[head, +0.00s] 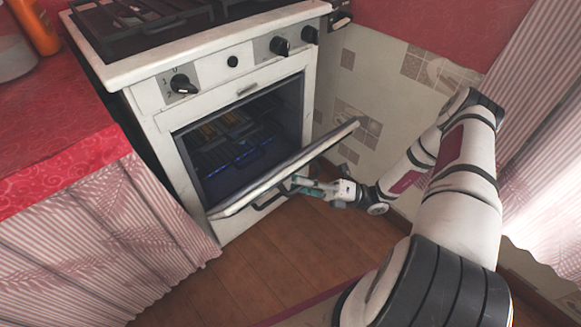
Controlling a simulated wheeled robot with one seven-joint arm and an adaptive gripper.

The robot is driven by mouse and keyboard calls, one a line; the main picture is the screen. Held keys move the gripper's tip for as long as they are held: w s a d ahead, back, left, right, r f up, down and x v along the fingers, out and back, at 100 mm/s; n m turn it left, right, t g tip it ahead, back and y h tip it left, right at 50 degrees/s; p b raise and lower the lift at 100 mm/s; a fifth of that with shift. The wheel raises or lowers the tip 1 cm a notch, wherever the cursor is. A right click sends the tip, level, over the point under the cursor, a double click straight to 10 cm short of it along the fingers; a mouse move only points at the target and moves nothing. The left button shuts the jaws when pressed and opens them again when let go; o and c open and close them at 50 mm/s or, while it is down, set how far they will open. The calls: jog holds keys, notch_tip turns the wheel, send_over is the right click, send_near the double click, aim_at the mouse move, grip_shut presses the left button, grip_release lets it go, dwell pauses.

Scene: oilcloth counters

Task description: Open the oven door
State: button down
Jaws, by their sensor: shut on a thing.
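The white oven (219,77) stands between the red counter and the tiled wall. Its door (285,172) is hinged at the bottom and tilted outward, partly open. The dark oven interior (240,135) shows wire racks inside. A dark bar handle (268,203) runs along the outer side of the door. My gripper (300,186) is at the right part of the handle, close against the door, and is shut on the handle. The exact contact of the fingers is small and partly hidden.
A red counter (50,130) with a striped pink curtain (110,225) is at the left. A tiled wall (385,75) stands close on the right, beside my arm. The wooden floor (245,275) in front of the oven is clear.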

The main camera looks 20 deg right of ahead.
jog(key=shift+s+d+f+b, duration=0.2)
jog(key=shift+s+f+b, duration=0.1)
jog(key=shift+s+f, duration=0.35)
jog(key=shift+s+d+f+b, duration=0.15)
jog(key=shift+s+f+b, duration=0.25)
jog(key=shift+f, duration=0.45)
jog(key=shift+s+d+f+b, duration=0.25)
jog(key=shift+s+f, duration=0.35)
jog(key=shift+f, duration=0.15)
